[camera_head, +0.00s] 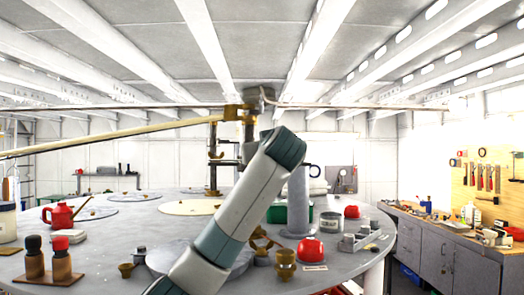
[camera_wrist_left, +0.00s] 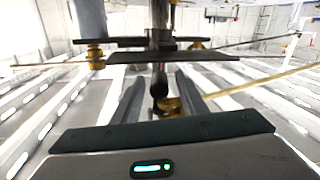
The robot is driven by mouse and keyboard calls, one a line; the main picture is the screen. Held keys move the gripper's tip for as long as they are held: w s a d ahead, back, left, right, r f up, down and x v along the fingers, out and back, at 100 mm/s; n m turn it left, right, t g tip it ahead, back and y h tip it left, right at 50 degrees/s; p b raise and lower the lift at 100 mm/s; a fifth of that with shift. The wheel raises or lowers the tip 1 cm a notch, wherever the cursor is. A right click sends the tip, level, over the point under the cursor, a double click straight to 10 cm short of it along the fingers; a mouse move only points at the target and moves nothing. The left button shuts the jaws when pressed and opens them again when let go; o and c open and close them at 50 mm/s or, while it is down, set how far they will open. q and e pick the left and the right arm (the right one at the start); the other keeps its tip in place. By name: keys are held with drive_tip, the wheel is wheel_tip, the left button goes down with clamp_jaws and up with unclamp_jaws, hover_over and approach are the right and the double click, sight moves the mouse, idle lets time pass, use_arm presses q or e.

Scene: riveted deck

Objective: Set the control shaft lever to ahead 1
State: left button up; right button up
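A thin horizontal shaft (camera_head: 160,106) spans the head view below the ceiling. A brass fitting (camera_head: 236,112) sits on it near the middle, and a pale rod (camera_head: 120,134) runs from there to the left. My left arm rises from the bottom centre and hides most of its own gripper. In the left wrist view my left gripper (camera_wrist_left: 160,92) has its fingers apart, on either side of a dark upright handle (camera_wrist_left: 158,79) with a brass part (camera_wrist_left: 172,104) beside it. I cannot tell whether they touch it. Any position markings cannot be read. My right gripper is out of view.
A large round grey table (camera_head: 110,235) fills the space below, with a red watering can (camera_head: 60,214), a red kettle (camera_head: 310,249), salt-and-pepper-like mills and brass pieces. A workbench (camera_head: 440,240) stands at the right. Dark flat plates (camera_wrist_left: 165,57) cross close above the fingers in the wrist view.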

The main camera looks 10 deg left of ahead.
use_arm(q)
drive_tip(key=shift+s+d+f, duration=0.1)
drive_tip(key=shift+s+d+b, duration=0.1)
drive_tip(key=shift+s+b, duration=0.1)
drive_tip(key=shift+b, duration=0.1)
drive_tip(key=b+v, duration=0.8)
drive_tip(key=v, duration=0.8)
drive_tip(key=shift+s, duration=0.4)
